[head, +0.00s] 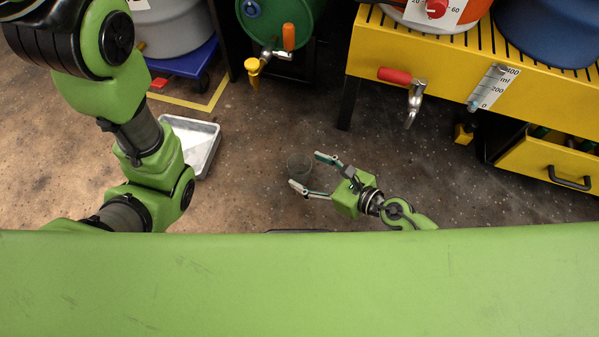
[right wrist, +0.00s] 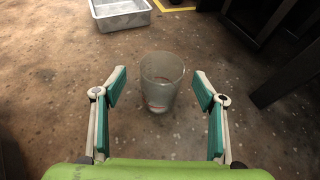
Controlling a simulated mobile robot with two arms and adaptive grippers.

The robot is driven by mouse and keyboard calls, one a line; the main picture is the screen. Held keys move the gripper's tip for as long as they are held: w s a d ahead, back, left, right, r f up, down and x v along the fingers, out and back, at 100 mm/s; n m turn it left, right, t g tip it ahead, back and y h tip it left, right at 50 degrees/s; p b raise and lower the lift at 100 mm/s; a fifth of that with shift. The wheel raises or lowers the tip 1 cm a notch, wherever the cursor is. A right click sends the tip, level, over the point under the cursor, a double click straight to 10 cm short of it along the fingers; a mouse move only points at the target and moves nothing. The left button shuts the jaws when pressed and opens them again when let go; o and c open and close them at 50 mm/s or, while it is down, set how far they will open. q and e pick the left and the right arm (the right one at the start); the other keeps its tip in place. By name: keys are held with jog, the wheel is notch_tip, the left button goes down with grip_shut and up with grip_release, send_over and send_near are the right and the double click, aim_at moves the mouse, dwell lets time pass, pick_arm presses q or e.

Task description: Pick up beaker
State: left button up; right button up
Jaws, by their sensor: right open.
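The beaker (right wrist: 161,82) is a clear glass cup standing upright on the brown floor. In the head view the beaker (head: 299,166) is a faint dark shape in front of my right gripper. My right gripper (head: 307,171) is open, with its two fingers pointing left toward the beaker. In the right wrist view the beaker shows between and just beyond the fingertips of my right gripper (right wrist: 158,88); no finger visibly touches it. My left arm enters at the left of the head view; its gripper does not show.
A metal tray (head: 204,142) lies on the floor left of the beaker and shows at the top of the right wrist view (right wrist: 136,17). A yellow bench (head: 370,50) with a red-handled tap (head: 397,77) and a green drum (head: 300,15) stand behind. The floor around the beaker is clear.

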aim_at(291, 161)
jog(key=b+x, duration=0.1)
jog(key=x, duration=0.3)
jog(key=shift+w+f, duration=0.15)
jog(key=shift+w, duration=0.05)
jog(key=c, duration=1.1)
jog(key=shift+c, duration=0.2)
